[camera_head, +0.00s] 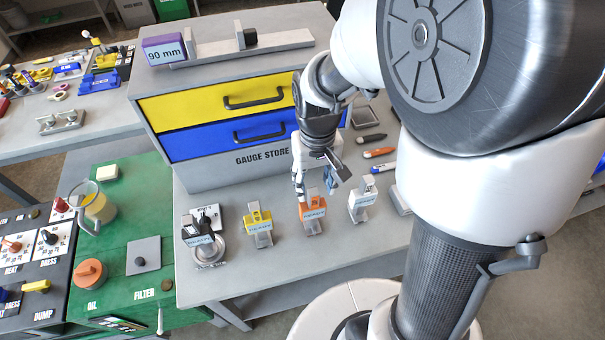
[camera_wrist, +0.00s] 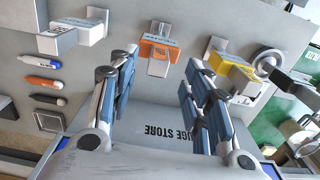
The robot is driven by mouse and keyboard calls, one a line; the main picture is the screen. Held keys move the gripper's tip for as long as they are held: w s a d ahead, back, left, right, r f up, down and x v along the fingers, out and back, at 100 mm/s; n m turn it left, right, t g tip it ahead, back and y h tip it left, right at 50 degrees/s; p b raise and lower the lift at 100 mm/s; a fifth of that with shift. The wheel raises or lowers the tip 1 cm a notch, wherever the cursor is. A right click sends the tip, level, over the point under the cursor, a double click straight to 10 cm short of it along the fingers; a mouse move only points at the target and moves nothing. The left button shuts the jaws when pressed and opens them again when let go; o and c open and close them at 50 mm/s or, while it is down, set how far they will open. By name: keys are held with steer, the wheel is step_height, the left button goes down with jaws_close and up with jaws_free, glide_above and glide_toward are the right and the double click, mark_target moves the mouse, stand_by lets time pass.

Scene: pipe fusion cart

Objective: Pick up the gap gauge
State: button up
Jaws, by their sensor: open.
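No label in view reads "gap gauge", so I cannot tell for sure which thing it is. On the grey bench stand an orange block tagged READY (camera_head: 312,209), a yellow one (camera_head: 258,224) and a white one (camera_head: 362,200), each on a small grey stand. My gripper (camera_head: 317,190) is open and points down just behind the orange block. In the wrist view my open fingers (camera_wrist: 157,75) spread either side of the orange block (camera_wrist: 157,51), which lies beyond the tips. The yellow block (camera_wrist: 231,66) is right of it.
The GAUGE STORE cabinet (camera_head: 231,174), with yellow and blue drawers shut, stands close behind my gripper. A purple 90 mm gauge (camera_head: 163,50) lies on top. A round-based READY device (camera_head: 209,252) stands at left. Several markers (camera_head: 378,153) lie at right. The bench front is clear.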

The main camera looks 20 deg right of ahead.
mark_target(314, 192)
steer(key=f, duration=0.1)
steer(key=f+b, duration=0.1)
steer(key=f, duration=0.1)
steer(key=f+b, duration=0.1)
steer(key=f, duration=0.1)
steer(key=shift+w+f, duration=0.2)
steer(key=shift+w, duration=0.15)
steer(key=shift+c, duration=0.5)
jaws_close()
steer(key=shift+r, duration=0.1)
